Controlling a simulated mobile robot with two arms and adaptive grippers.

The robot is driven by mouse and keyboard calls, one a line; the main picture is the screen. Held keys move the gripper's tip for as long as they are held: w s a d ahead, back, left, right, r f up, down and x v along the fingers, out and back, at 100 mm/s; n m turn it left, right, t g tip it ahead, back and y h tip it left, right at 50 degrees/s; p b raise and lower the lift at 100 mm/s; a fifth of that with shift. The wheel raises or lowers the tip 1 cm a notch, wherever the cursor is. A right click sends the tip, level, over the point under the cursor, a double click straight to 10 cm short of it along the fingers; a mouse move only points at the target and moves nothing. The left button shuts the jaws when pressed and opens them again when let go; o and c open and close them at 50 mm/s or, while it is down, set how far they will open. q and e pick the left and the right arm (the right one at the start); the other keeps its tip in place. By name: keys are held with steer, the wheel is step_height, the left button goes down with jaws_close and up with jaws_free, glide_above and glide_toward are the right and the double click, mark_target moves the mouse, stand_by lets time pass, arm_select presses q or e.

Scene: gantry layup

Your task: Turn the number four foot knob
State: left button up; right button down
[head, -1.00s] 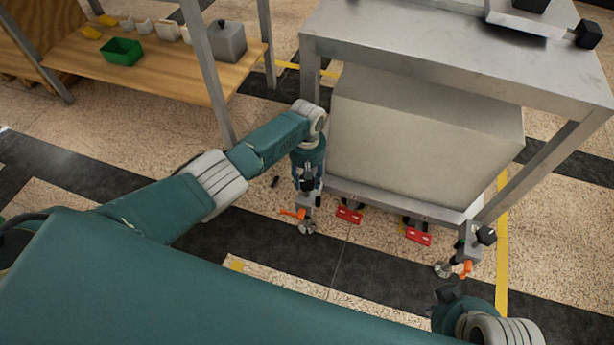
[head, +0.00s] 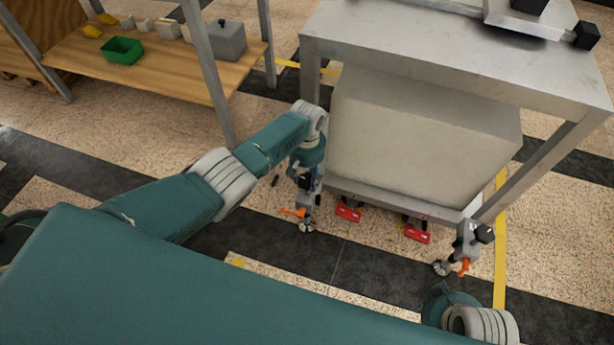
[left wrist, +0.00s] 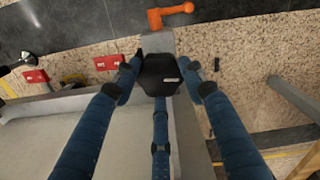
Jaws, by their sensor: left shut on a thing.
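A black faceted foot knob (left wrist: 160,75) sits at the top of a grey foot bracket with an orange lever (left wrist: 170,15) beyond it. In the head view my left gripper (head: 306,184) reaches down at the frame's near left foot and mostly hides the knob. The foot's round pad (head: 307,226) is on the floor. No number is readable on the knob. My right gripper is not in view.
A second foot with a black knob (head: 485,233) and orange lever (head: 465,267) stands at the frame's near right corner. Red parts (head: 347,213) sit along the lower edge, under a large pale block (head: 420,135). A wooden shelf (head: 160,70) is at left.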

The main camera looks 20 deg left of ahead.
arm_select(q)
steer(key=shift+w+a, duration=0.1)
steer(key=shift+a, duration=0.05)
steer(key=o, duration=1.2)
step_height(320, 180, up, 12)
steer(key=shift+r, duration=0.1)
